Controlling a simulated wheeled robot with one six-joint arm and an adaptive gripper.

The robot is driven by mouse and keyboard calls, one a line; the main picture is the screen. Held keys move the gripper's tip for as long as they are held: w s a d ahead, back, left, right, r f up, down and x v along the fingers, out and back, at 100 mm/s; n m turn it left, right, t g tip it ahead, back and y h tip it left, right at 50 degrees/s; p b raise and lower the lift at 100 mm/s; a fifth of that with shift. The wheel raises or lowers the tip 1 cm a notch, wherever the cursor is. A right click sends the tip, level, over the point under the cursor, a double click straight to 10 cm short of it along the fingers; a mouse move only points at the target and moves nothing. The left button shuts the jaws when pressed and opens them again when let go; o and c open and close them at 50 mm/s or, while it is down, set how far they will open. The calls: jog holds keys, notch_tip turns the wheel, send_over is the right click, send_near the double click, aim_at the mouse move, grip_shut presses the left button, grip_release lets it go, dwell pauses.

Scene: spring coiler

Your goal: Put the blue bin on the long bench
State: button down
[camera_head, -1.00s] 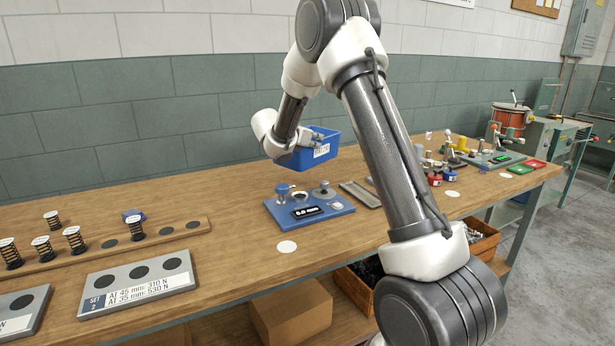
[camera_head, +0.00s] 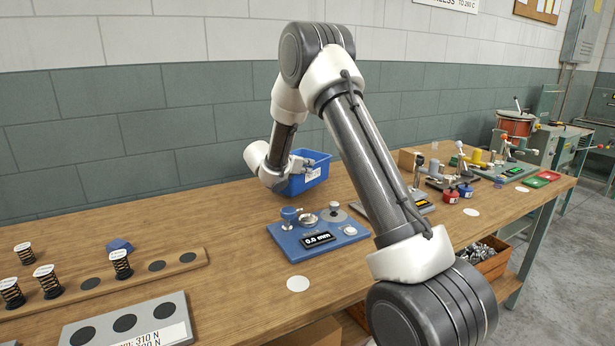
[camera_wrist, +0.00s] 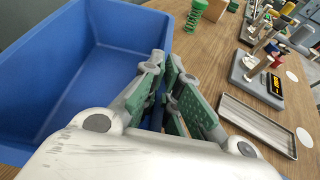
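The blue bin (camera_head: 300,186) is over the back part of the long wooden bench (camera_head: 225,235), near the wall, with a white label on its side. My gripper (camera_head: 298,163) is at its rim. In the wrist view the bin (camera_wrist: 105,35) fills the left side and looks empty. The fingers of my gripper (camera_wrist: 165,100) straddle its near wall, one inside and one outside, and appear shut on it. The bin looks roughly level and at or just above the bench top; I cannot tell whether its base touches.
A blue gauge (camera_head: 318,236) stands in front of the bin. Springs on a wooden rack (camera_head: 92,284) and a grey plate (camera_head: 130,322) are left. A grey tray (camera_wrist: 258,122) and fixtures (camera_head: 460,180) are right. Bare bench lies left of the bin.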

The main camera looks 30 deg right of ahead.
aim_at(315, 175)
jog(key=shift+f, duration=1.55)
jog(key=c, duration=1.6)
grip_release()
jog(key=shift+c, duration=0.2)
